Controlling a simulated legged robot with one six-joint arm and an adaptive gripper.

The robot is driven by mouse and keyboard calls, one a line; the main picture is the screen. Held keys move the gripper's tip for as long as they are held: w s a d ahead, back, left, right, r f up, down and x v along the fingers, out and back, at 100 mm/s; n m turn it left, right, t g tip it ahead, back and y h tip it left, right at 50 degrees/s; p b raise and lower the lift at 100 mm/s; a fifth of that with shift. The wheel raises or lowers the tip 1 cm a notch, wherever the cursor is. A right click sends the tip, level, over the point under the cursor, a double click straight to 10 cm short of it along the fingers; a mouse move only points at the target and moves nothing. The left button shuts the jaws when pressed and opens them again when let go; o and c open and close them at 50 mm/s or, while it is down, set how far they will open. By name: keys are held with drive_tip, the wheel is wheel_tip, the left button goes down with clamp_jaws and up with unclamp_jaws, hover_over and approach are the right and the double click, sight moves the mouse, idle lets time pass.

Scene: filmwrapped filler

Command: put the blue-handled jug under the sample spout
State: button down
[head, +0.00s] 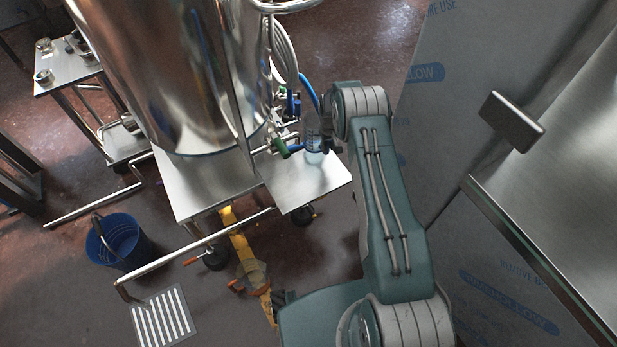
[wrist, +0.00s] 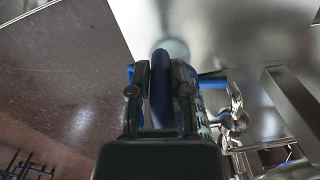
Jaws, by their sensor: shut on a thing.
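The clear jug (head: 312,133) is at the small steel shelf beside the large steel tank, partly hidden by my arm. In the wrist view its blue handle (wrist: 161,85) stands between the two dark fingers of my gripper (wrist: 160,92), which is shut on it. A strip of the jug's marked wall shows just right of the fingers. The green-handled valve, apparently the sample spout (head: 281,147), is close to the jug's left side in the head view. I cannot tell whether the jug's mouth is under the outlet, or whether its base touches the shelf.
The steel shelf (head: 325,178) has bare room in front of the jug. The tank (head: 165,75) rises to the left, with hoses behind the valve. A film-wrapped steel cabinet (head: 490,250) stands close on the right. A blue bucket (head: 125,240) and a floor grate (head: 162,318) are at lower left.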

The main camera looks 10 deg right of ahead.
drive_tip(key=s+a+f, duration=0.1)
drive_tip(key=s+a, duration=0.1)
drive_tip(key=s, duration=0.1)
drive_tip(key=s+a+f, duration=0.1)
drive_tip(key=s+a, duration=0.2)
drive_tip(key=s+a+f, duration=0.1)
drive_tip(key=s+a, duration=0.2)
drive_tip(key=shift+s+f, duration=0.25)
drive_tip(key=shift+s, duration=0.1)
drive_tip(key=c, duration=0.6)
unclamp_jaws()
drive_tip(key=shift+a, duration=0.1)
drive_tip(key=shift+o, duration=0.2)
